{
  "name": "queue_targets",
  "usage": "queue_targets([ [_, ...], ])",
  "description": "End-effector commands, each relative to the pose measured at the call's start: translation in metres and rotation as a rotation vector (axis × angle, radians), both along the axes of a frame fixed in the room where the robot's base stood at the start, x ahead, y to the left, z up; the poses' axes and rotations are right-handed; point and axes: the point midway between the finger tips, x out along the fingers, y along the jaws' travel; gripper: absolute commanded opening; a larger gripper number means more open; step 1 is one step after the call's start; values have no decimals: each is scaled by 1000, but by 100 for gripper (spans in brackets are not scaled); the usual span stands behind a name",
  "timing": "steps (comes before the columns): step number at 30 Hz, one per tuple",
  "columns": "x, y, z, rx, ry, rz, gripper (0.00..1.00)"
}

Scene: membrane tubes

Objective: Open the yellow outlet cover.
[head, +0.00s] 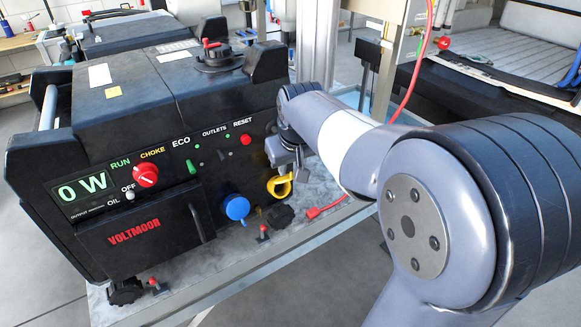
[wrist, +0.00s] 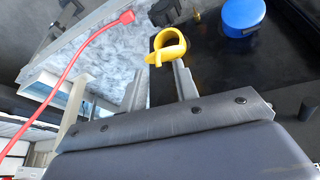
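The yellow outlet cover (head: 279,187) is on the lower right of the black generator's front panel (head: 217,165). In the wrist view the cover (wrist: 172,42) shows as a curved yellow piece with a tab reaching toward the fingers. My gripper (wrist: 159,70) is open, its two metal fingers spread apart. The tab lies just beyond the fingertips, closer to the right finger; I cannot tell if they touch. In the head view my gripper (head: 287,170) is just above the cover and partly hides the panel behind it. Whether the cover is raised or closed is unclear.
A blue round cap (head: 237,208) is left of the yellow cover, and a black knob (head: 279,216) is below it. A red cable (head: 330,208) with a red plug lies on the tabletop to the right. The generator's top edge overhangs nearby.

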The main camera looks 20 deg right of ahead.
Motion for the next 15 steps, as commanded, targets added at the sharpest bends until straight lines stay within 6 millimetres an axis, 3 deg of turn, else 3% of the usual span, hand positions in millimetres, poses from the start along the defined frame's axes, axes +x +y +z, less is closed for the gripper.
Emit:
queue_targets([
  [9, -24, 1, 60, 1, -6, 0, 29],
  [15, -33, 2, 79, 0, -4, 1, 29],
])
